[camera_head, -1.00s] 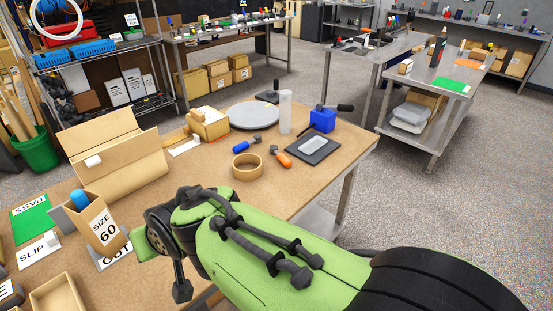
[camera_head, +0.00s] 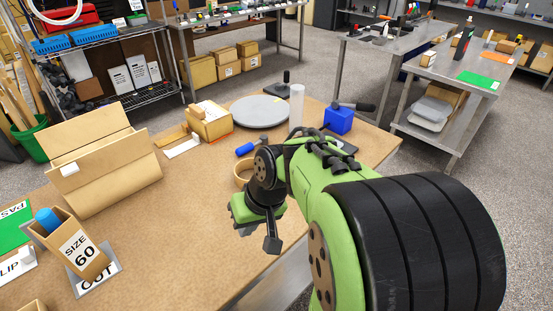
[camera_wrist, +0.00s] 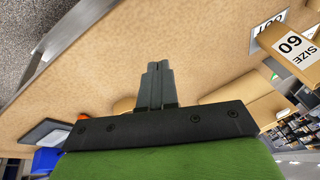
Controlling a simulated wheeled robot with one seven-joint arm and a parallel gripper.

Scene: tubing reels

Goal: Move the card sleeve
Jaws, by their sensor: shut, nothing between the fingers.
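The tan card sleeve (camera_head: 62,229) marked SIZE 60 leans at the near left of the workbench, with a blue cylinder (camera_head: 47,219) in its open top. Its base is at a grey plate (camera_head: 98,286) lettered OUT, partly hidden by the sleeve. The sleeve (camera_wrist: 270,37) also shows at the upper right of the wrist view. My gripper (camera_head: 272,243) is over the bench's front part, well right of the sleeve and apart from it. In the wrist view its fingers (camera_wrist: 157,82) are together and empty.
A folded cardboard box (camera_head: 105,165) stands behind the sleeve. A tape ring (camera_head: 242,172), blue-handled tool (camera_head: 246,149), grey disc (camera_head: 259,111), clear cylinder (camera_head: 297,106) and blue block (camera_head: 338,121) are farther back. Bare bench lies between my gripper and the sleeve.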

